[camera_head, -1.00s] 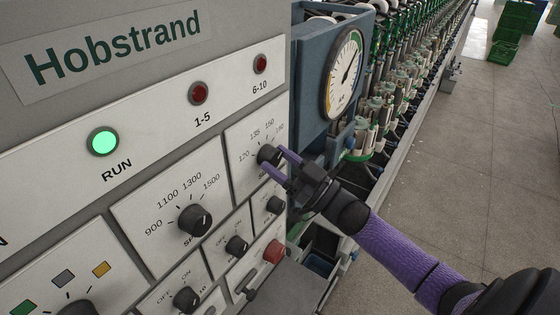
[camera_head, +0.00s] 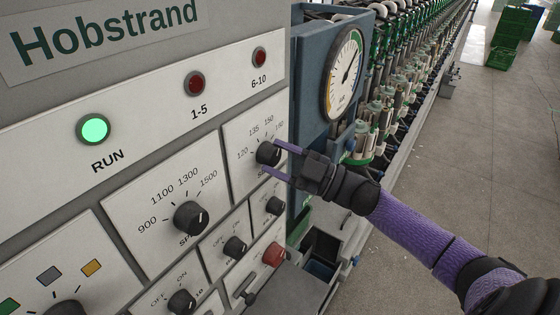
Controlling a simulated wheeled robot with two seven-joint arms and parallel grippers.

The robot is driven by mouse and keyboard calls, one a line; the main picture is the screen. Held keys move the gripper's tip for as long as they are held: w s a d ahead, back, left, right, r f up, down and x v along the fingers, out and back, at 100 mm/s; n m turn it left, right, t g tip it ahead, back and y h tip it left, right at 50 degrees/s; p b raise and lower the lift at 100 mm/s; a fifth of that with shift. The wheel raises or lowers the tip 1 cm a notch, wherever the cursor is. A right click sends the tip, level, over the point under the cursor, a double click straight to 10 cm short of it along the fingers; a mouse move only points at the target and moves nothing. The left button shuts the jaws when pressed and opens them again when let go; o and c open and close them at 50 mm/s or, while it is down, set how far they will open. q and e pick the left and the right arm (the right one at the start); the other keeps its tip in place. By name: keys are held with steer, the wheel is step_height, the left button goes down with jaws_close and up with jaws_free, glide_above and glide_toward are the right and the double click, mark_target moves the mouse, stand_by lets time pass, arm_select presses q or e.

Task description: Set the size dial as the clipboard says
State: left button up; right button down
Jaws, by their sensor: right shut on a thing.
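The size dial (camera_head: 267,153) is a black knob on the white panel, with 120, 135, 150 and a higher, hard-to-read number around it. My right gripper (camera_head: 271,158) reaches it from the right, its two purple fingers one above the other. It is shut on the dial. The lower finger partly covers the label beneath. I cannot tell exactly which number the dial points to. The clipboard and my left gripper are not in view.
A larger speed dial (camera_head: 191,218) marked 900 to 1500 is at lower left. Small OFF/ON knobs (camera_head: 235,247) and a red button (camera_head: 274,255) sit below. The RUN lamp (camera_head: 93,130) glows green. A round gauge (camera_head: 343,75) stands behind my gripper.

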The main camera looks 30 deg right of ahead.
steer(key=shift+n+g, duration=0.4)
steer(key=shift+n, duration=0.5)
steer(key=shift+c, duration=0.4)
jaws_free()
steer(key=shift+s+d+f, duration=0.2)
steer(key=b+v, duration=0.2)
steer(key=v, duration=0.7)
steer(key=shift+s+d, duration=0.1)
